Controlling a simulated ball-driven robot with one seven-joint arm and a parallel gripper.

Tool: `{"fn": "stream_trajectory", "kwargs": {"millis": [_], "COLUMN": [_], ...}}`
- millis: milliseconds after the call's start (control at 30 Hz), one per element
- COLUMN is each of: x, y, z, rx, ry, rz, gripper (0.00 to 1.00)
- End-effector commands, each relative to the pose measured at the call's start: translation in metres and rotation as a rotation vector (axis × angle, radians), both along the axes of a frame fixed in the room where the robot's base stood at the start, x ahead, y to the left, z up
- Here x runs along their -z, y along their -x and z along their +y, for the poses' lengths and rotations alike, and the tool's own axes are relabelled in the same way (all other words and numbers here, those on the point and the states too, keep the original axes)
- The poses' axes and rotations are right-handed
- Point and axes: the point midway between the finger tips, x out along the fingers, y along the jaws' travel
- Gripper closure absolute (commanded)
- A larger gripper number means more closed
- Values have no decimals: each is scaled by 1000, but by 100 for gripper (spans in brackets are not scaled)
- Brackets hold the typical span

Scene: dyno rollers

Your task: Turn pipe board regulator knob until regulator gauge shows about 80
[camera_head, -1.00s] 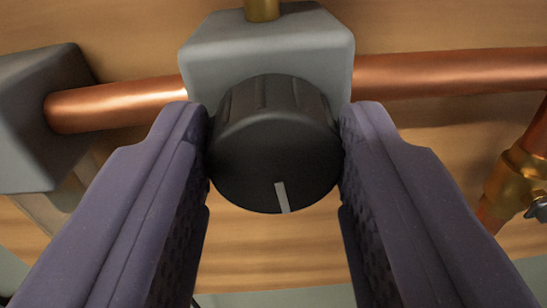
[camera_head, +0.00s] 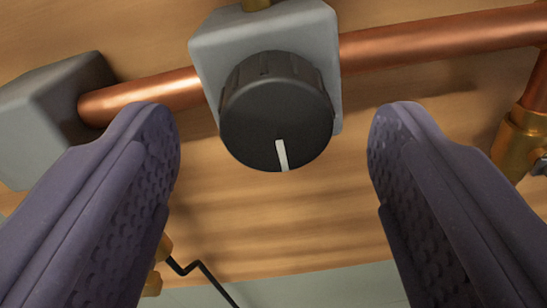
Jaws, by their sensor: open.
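The black regulator knob (camera_head: 275,112) sits on the front of a grey regulator block (camera_head: 318,38) on the wooden pipe board. Its white pointer line points down in the picture, slightly right of the knob's centre. My gripper (camera_head: 273,140) is open, with one purple finger on each side of the knob. Clear gaps separate both fingers from it, the left one about as wide as the right.
A copper pipe (camera_head: 445,42) runs across the board through the block. A grey box (camera_head: 50,112) is at the left. A brass fitting (camera_head: 520,140) with a valve part is at the right. A bent black rod (camera_head: 200,272) shows below. Bare wood lies below the knob.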

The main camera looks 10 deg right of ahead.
Motion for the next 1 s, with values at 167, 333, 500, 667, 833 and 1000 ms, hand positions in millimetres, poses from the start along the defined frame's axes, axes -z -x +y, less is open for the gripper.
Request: {"fn": "stream_trajectory", "kwargs": {"millis": [167, 333, 500, 667, 833, 1000], "x": [-2, -2, -1, -1, -1, -1], "y": [33, 51, 55, 54, 54, 54], "z": [12, 19, 20, 20, 20, 20], "rx": [-2, -1, 1, 0, 0, 0], "ry": [0, 0, 0, 0, 0, 0], "rz": [1, 0, 0, 0, 0, 0], "gripper": [31, 31, 31, 31, 31, 31]}}
